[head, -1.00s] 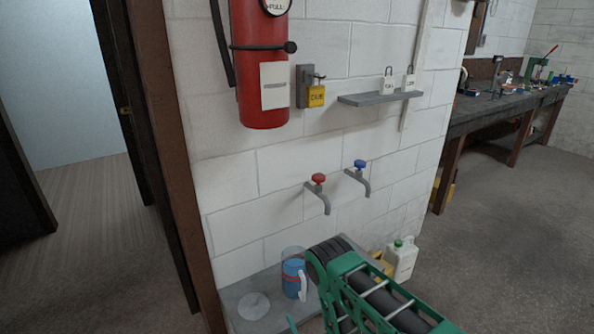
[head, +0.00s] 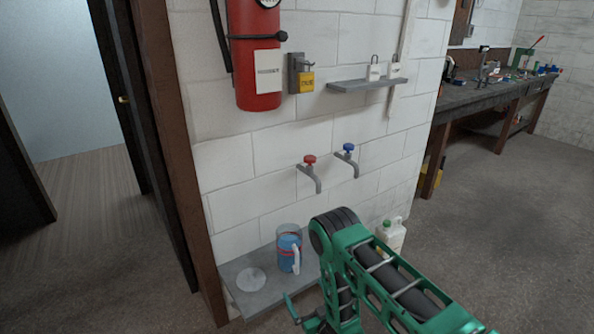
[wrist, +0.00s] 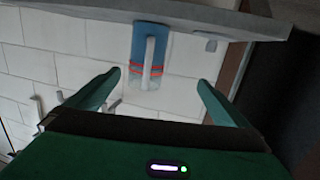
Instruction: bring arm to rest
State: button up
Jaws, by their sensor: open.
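My green arm reaches down in the lower part of the head view, and my gripper (head: 302,314) is partly cut off by the bottom edge. In the wrist view my gripper (wrist: 160,77) shows two green fingers spread wide with nothing held between them. A blue jug (head: 287,252) with a clear upper part, red bands and a white handle stands upright on a grey shelf (head: 262,297). The jug (wrist: 151,47) shows upside down in the wrist view, beyond the fingers and apart from them.
A flat pale disc (head: 251,280) lies left of the jug. A white canister (head: 393,234) stands behind my arm. Red-knobbed (head: 310,161) and blue-knobbed (head: 348,148) taps project from the wall, below a fire extinguisher (head: 254,70) and small shelf (head: 367,84). Open floor lies right.

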jog(key=w+d+r+m+g+h, duration=0.1)
jog(key=w+d+r+g+h, duration=0.25)
jog(key=w+d+r, duration=0.85)
jog(key=s+d+r+m+g+h, duration=0.2)
jog(key=s+d+r, duration=0.2)
jog(key=d+r, duration=0.35)
jog(key=s+d+r+m+g+h, duration=0.1)
jog(key=s+d+r+g+h, duration=0.15)
jog(key=d+r, duration=0.5)
jog(key=s+d+r+m+g, duration=0.2)
jog(key=s+d+r, duration=0.55)
jog(key=s, duration=0.35)
jog(key=s+d+r+m+g, duration=0.1)
jog(key=s+r+g, duration=0.1)
jog(key=s, duration=0.9)
jog(key=s+d+r+m+g, duration=0.1)
jog(key=s+r, duration=0.3)
jog(key=s, duration=0.7)
jog(key=s+d+r+m+g+y, duration=0.1)
jog(key=s+r+m+g, duration=0.1)
jog(key=s, duration=1)
jog(key=shift+r+m+g, duration=0.4)
jog(key=shift+r+m, duration=0.3)
jog(key=shift+r, duration=0.05)
